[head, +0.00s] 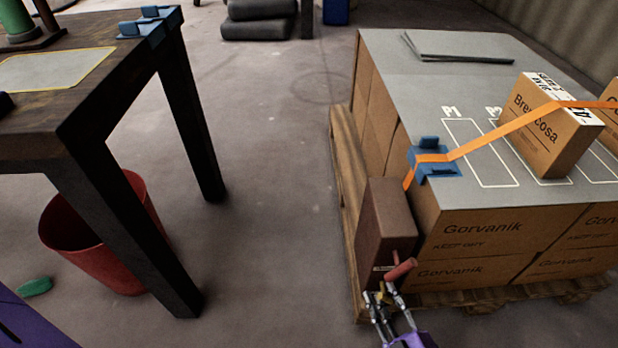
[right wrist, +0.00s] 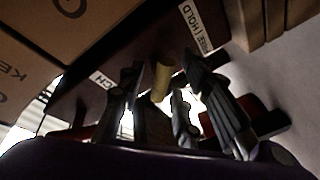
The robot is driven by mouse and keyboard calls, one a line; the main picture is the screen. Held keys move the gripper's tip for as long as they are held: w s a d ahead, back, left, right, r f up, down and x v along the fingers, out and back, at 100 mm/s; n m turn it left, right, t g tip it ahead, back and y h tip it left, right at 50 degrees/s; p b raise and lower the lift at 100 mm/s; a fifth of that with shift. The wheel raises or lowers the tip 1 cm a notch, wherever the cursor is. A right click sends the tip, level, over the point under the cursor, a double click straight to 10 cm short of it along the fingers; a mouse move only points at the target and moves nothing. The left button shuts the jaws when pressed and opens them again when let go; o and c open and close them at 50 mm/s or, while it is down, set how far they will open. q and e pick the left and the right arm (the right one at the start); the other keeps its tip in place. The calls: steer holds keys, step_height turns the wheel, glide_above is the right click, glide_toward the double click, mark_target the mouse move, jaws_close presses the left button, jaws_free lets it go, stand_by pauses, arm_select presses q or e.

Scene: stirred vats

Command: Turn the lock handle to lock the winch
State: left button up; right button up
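The winch is a brown box (head: 385,222) on the near left side of the carton stack, with a red crank grip (head: 401,270) on its front. A small yellow lock handle (right wrist: 162,82) sticks out of the winch's dark face in the right wrist view. A "FREE | HOLD" label (right wrist: 197,27) is beside it. My right gripper (head: 379,293) is at the lower front of the winch, just below the red grip. In the right wrist view its fingers (right wrist: 160,85) stand apart, with the yellow handle between their tips; contact cannot be told. My left gripper is not in view.
An orange strap (head: 490,135) runs from a blue corner bracket (head: 433,163) across the cartons to a Brencosa box (head: 548,125). A wooden pallet (head: 347,190) is underneath. A dark table (head: 60,120) and red bin (head: 100,240) stand left, with clear floor between.

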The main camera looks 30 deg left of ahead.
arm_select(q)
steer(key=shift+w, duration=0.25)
arm_select(e)
steer(key=shift+a+r, duration=0.1)
steer(key=shift+a, duration=0.05)
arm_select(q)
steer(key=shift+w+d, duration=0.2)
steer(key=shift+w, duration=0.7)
arm_select(e)
steer(key=v, duration=1.2)
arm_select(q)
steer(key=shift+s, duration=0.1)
